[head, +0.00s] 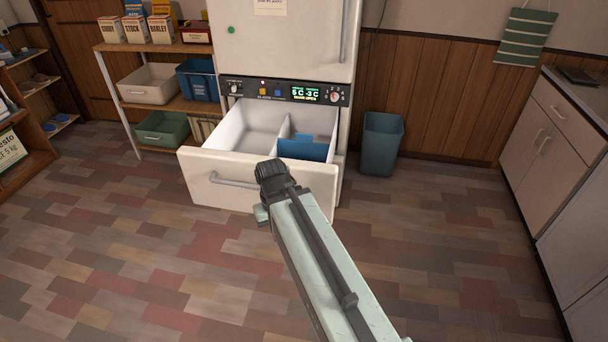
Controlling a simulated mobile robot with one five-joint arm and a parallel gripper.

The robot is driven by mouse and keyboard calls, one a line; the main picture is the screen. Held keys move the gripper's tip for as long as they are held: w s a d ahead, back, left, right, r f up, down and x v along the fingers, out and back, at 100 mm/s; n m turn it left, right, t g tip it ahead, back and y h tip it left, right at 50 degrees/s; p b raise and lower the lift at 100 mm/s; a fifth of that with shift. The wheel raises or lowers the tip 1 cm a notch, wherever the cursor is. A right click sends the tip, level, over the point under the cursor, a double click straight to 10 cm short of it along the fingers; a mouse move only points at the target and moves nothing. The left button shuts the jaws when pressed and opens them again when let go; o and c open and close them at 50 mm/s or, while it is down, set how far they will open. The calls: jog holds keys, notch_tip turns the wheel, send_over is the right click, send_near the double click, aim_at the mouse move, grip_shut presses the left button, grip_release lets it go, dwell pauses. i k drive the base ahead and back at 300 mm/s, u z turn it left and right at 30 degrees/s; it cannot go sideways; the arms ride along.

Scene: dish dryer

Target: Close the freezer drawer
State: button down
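The white freezer drawer (228,196) is at the bottom of the tall white fridge (275,50) and stands pulled out. Its grey bar handle (234,182) runs across the left part of its front. Inside, a divider splits it, and a blue item (304,150) lies in the right compartment. My gripper (268,185) appears in front of the right half of the drawer front, to the right of the handle. I cannot tell whether it touches the drawer. Its fingers are mostly hidden behind its dark wrist, so its opening is unclear.
A control panel (285,93) with a lit display sits above the drawer. A shelf (185,106) with bins and boxes stands at the left. A teal waste bin (382,145) is right of the fridge. White cabinets (548,150) line the right side. The tiled floor in front is clear.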

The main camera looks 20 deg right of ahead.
aim_at(219, 174)
jog(key=u, duration=2.1)
jog(key=i, duration=0.7)
jog(key=u, duration=0.25)
